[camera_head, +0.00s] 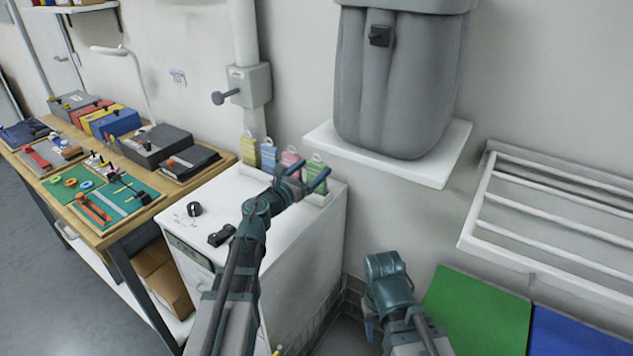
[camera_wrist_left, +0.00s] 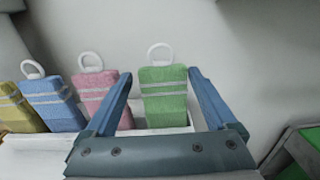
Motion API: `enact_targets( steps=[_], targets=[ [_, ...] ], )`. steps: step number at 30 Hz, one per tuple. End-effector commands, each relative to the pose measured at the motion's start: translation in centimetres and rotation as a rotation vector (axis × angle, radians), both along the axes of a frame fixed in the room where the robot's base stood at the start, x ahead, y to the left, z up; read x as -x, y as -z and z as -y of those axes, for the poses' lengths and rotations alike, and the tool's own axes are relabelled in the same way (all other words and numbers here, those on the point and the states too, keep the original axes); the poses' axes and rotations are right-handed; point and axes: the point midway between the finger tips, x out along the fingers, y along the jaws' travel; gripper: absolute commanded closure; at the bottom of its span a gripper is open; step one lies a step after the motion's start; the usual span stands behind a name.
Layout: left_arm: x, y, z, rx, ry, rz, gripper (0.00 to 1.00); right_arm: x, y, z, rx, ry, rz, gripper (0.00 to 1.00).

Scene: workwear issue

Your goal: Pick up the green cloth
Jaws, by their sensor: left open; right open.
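The green cloth (camera_head: 316,177) stands at the right end of a row of cloths in a white holder on the white cabinet. It has pale stripes and a white ring on top. In the left wrist view the green cloth (camera_wrist_left: 164,95) is upright between the two fingers of my left gripper (camera_wrist_left: 160,98), with a gap on each side. In the head view my left gripper (camera_head: 303,182) is open at the cloth and partly covers it. My right gripper (camera_head: 376,300) is low at the right, away from the cloth, and its fingers are mostly hidden.
Pink (camera_wrist_left: 99,95), blue (camera_wrist_left: 52,103) and yellow (camera_wrist_left: 19,108) cloths stand left of the green one. A grey bin (camera_head: 400,90) on a white shelf (camera_head: 390,160) is above right. A white rack (camera_head: 550,215) juts from the wall at right. A workbench (camera_head: 140,225) with tools is at left.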

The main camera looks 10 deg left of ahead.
Motion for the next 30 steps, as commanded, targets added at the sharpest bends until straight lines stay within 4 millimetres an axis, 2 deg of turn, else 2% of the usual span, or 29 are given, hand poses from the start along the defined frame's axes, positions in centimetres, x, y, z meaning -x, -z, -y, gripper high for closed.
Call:
enact_targets(
  steps=[8, 18, 25, 30],
  targets=[
    [-0.7, -0.1, 0.4, 0.0, 0.001, 0.0, 0.1, 0.0, -0.1, 0.0, 0.0, 0.0, 0.0, 0.53],
    [-4.7, -0.2, 2.2, 0.0, 0.0, 0.0, 0.1, 0.0, -0.2, 0.0, 0.0, 0.0, 0.0, 0.53],
    [-4.7, -0.2, 2.3, 0.0, 0.0, 0.0, 0.1, 0.0, -0.2, 0.0, 0.0, 0.0, 0.0, 0.53],
    [-4.7, -0.2, 2.3, 0.0, 0.0, 0.0, 0.41, 0.0, -0.2, 0.0, 0.0, 0.0, 0.0, 0.53]
  ],
)
